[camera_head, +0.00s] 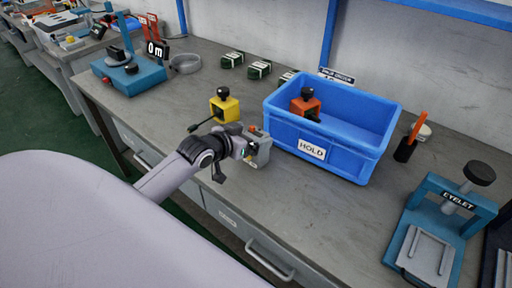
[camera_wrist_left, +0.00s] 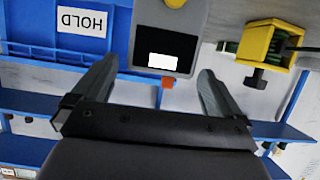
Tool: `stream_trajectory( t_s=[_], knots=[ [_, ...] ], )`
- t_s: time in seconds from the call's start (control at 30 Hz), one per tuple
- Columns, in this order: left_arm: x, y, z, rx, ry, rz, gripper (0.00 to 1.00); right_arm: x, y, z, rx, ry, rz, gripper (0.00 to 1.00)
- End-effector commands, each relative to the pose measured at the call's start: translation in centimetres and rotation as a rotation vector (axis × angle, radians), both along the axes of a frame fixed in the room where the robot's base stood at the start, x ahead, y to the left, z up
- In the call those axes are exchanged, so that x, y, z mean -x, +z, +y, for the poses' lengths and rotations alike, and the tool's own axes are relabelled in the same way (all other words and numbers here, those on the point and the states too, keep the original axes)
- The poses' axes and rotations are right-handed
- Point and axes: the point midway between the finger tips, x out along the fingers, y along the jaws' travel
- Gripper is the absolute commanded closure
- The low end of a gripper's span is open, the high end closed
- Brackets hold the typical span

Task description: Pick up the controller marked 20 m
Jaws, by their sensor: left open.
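A grey box-shaped device (camera_head: 262,150), possibly the controller, stands on the bench left of the blue bin. In the left wrist view the grey device (camera_wrist_left: 196,18) has a black panel with a blank-looking white label and a small red part at its edge. I cannot read a 20 m mark on it. My left gripper (camera_head: 243,158) is right at this device, partly covering it in the head view. In the left wrist view its open fingers (camera_wrist_left: 157,78) lie on either side of the device's near end, with gaps. My right gripper is out of view.
A blue bin (camera_head: 325,151) labelled HOLD stands close on the right, with an orange clamp-like device (camera_head: 306,104) inside. A similar yellow device (camera_head: 226,108) stands just behind my gripper. Small dark green boxes (camera_head: 259,69) sit at the back. The front bench has clear room.

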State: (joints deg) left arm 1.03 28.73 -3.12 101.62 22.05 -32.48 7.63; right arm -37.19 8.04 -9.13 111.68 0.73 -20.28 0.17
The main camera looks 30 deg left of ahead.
Motion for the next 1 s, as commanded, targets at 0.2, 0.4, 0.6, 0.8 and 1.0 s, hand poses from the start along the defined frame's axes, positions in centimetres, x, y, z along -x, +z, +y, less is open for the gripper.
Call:
stream_trajectory(
  t_s=[0.2,0.4,0.6,0.8,1.0],
  knots=[
    [-2.4,-1.3,-0.2,0.002,0.001,-0.002,0.0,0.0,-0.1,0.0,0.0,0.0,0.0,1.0],
    [-3.6,-1.9,-0.4,0.0,-0.001,-0.001,0.0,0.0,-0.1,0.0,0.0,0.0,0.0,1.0],
    [-3.7,-1.9,-0.4,0.0,-0.001,0.0,0.0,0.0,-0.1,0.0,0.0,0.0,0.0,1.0],
    [-3.7,-1.9,-0.4,0.0,-0.001,0.0,0.49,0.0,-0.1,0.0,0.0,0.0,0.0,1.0],
    [-3.7,-1.8,-0.3,0.0,0.0,-0.002,0.63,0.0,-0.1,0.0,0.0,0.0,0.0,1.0]
  ],
)
